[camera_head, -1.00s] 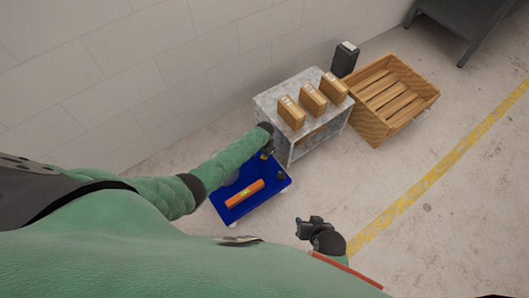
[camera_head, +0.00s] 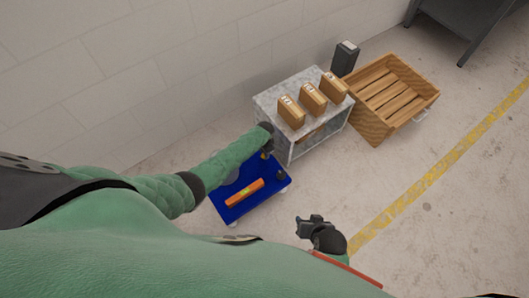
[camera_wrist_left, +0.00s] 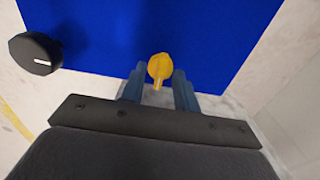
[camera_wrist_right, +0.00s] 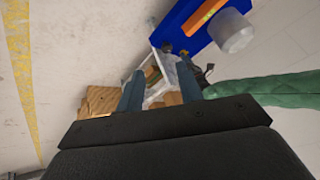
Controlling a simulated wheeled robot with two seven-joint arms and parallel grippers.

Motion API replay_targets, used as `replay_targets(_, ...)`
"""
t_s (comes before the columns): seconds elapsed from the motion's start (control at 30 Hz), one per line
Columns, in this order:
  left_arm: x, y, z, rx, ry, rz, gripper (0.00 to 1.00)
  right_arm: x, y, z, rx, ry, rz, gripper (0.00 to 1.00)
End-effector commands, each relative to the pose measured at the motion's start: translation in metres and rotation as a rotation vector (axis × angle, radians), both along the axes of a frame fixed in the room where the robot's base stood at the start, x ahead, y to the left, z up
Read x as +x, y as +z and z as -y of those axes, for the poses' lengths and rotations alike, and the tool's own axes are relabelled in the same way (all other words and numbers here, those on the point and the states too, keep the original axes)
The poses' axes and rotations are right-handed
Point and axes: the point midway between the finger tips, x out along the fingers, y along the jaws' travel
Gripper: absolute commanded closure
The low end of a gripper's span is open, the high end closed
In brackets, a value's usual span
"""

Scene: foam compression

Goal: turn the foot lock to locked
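A blue wheeled platform (camera_head: 262,199) stands on the floor and fills much of the left wrist view (camera_wrist_left: 215,40). A yellow lever-like piece (camera_wrist_left: 160,68) shows at its edge. A round black knob with a white mark (camera_wrist_left: 36,54) is at the left in that view. I cannot tell for sure which of these is the foot lock. My left gripper (camera_wrist_left: 160,78) is open, with the yellow piece between its fingertips in the picture; contact is unclear. My right gripper (camera_wrist_right: 160,85) is open and empty, right of the platform in the head view (camera_head: 312,219).
An orange block (camera_head: 244,193) lies on the platform beside a grey cylinder (camera_wrist_right: 234,31). A grey shelf table (camera_head: 293,140) with several brown boxes (camera_head: 312,98) stands close behind. A wooden crate (camera_head: 390,97) is at the right. Floor at the lower right is open.

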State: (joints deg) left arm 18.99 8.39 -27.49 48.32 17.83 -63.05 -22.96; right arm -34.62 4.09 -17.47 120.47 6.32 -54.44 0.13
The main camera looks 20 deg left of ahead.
Motion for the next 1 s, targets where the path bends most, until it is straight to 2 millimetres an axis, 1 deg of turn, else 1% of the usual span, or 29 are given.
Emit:
replay_targets(0.17,0.0,0.002,0.0,0.0,0.0,0.001,0.69,0.0,0.001,0.0,0.0,0.0,0.0,0.64)
replay_targets(0.27,0.001,0.01,-0.001,0.0,0.0,0.002,0.69,0.0,0.004,0.0,-0.002,0.001,-0.006,0.64)
replay_targets(0.37,0.001,0.024,-0.001,0.0,0.0,0.003,0.69,-0.001,0.012,0.001,-0.005,0.004,-0.017,0.64)
replay_targets(0.4,0.0,0.029,-0.001,0.0,-0.001,0.002,0.69,0.001,0.024,0.002,-0.005,0.006,-0.015,0.64)
replay_targets(0.43,0.0,0.034,-0.001,0.0,-0.001,0.002,0.69,0.003,0.031,0.003,-0.005,0.007,-0.014,0.64)
replay_targets(0.5,0.001,0.045,0.0,-0.001,-0.001,0.003,0.69,0.004,0.039,0.003,-0.005,0.009,-0.015,0.64)
replay_targets(0.7,0.0,0.069,-0.001,0.0,0.0,0.001,0.69,0.0,0.048,0.003,-0.008,0.015,-0.035,0.64)
replay_targets(0.83,0.0,0.076,0.0,0.001,0.0,-0.001,0.69,-0.001,0.052,0.003,-0.009,0.017,-0.038,0.64)
replay_targets(1.0,0.0,0.078,0.0,0.0,0.0,0.0,0.69,-0.001,0.054,0.003,-0.007,0.017,-0.038,0.64)
